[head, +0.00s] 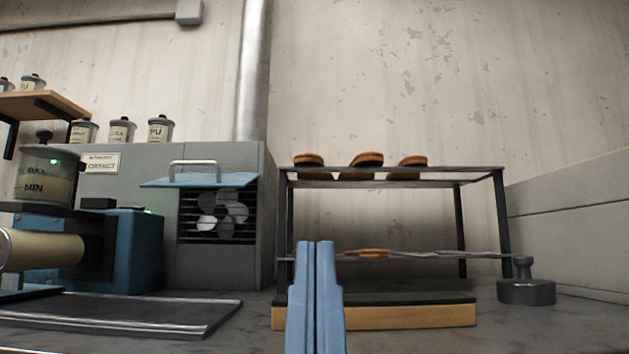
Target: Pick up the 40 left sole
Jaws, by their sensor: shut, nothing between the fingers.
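My gripper (315,245) stands upright at the bottom middle of the head view, its two blue fingers shut together and empty. Behind it is a dark metal rack (459,230). Three brown-orange soles with dark upper faces lie on its top shelf: a left one (308,161), a middle one (366,160) and a right one (412,161). One flat orange sole (368,254) lies on the lower shelf, just right of my fingertips in the picture and apart from them. No size or left/right mark is readable, so I cannot tell which is the 40 left sole.
A wood block with a dark top (400,316) lies in front of the rack, partly behind my fingers. A dark metal weight (526,285) stands right. A dark tray (120,312), blue machine (137,250) and grey fan cabinet (215,155) occupy the left.

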